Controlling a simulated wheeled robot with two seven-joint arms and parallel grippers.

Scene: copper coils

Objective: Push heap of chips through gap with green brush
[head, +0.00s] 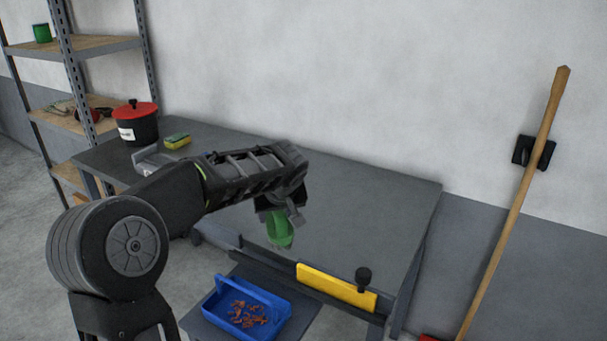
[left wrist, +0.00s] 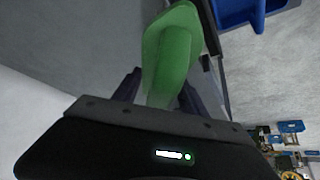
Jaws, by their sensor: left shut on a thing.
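My left gripper (head: 279,210) is shut on the green brush (head: 280,230) and holds it over the front part of the grey table, near its front edge. In the left wrist view the green brush (left wrist: 172,55) stands out between the fingers of my left gripper (left wrist: 158,90). Its bristles are not clear. Copper chips (head: 249,314) lie inside a blue tray (head: 275,300) below the table's front edge. I see no chips on the bare tabletop, though my arm hides part of it. The gap in the front edge appears left of a yellow bar (head: 336,287). My right gripper is not in view.
The grey table (head: 375,215) is clear at the right. A black pot with a red lid (head: 136,122) and a yellow-green sponge (head: 177,141) stand at its left end. A shelf (head: 98,45) is at the left; a wooden broom handle (head: 512,205) leans on the wall.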

